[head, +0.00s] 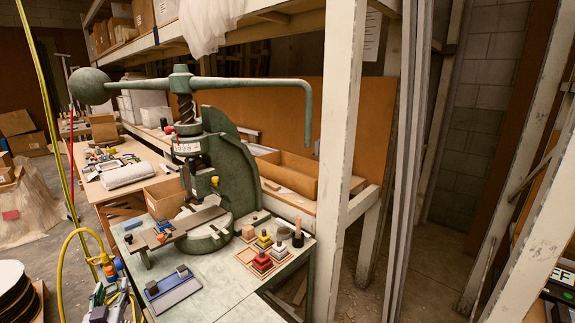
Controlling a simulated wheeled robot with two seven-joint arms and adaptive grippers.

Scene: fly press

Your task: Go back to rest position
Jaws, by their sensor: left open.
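The green fly press (229,165) stands on a grey-topped workbench (222,296). Its long lever (250,82) has a ball weight (90,86) at the left end and a bent-down handle at the right. My right gripper is not in view.
On the bench lie a blue-grey plate (172,291) with dark blocks and small stacked coloured blocks (262,262). A yellow hose (62,262) hangs at left. A white post (341,150) stands close right of the bench. Bare floor (420,285) shows further right.

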